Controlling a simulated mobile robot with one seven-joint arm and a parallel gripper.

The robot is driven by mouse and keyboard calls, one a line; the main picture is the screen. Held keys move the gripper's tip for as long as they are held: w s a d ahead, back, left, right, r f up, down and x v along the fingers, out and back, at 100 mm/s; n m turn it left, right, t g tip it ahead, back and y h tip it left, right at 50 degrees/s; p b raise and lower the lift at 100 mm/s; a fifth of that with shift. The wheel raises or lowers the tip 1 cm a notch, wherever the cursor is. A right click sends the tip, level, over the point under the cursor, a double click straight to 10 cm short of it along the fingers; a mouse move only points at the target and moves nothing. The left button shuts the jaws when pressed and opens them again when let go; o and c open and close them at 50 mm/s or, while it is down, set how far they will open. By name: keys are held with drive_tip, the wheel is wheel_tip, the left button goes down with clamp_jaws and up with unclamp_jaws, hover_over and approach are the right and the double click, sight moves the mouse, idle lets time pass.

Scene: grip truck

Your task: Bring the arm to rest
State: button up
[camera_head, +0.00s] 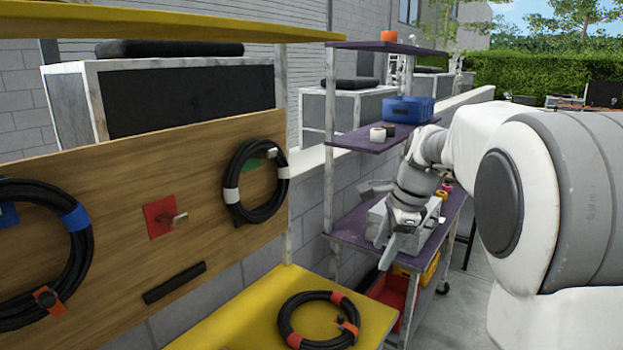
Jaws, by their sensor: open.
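My white and grey arm (560,190) fills the right side of the view and reaches to the left. My gripper (375,228) is at its end, in front of the purple shelving. Its jaws are apart and I see nothing held between them. The arm hides part of the shelving and what is behind it.
A wooden board (120,200) at the left carries coiled black cables (232,185) and a red plate (160,216) with a peg. Another cable coil (318,320) lies on a yellow shelf (250,305). A purple rack (350,229) holds a blue bin (408,109).

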drive_tip(key=s+r+n+t, duration=0.1)
drive_tip(key=s+r+n, duration=0.3)
drive_tip(key=s+n, duration=0.7)
drive_tip(key=s+f+n+t+h, duration=0.1)
drive_tip(key=s+f+n, duration=0.1)
drive_tip(key=s, duration=0.6)
drive_tip(key=s+f+n+h, duration=0.1)
drive_tip(key=s+n, duration=0.3)
drive_tip(key=s, duration=0.5)
drive_tip(key=shift+a+f+n+t, duration=0.25)
drive_tip(key=shift+f+n+t, duration=0.15)
drive_tip(key=shift+f, duration=0.05)
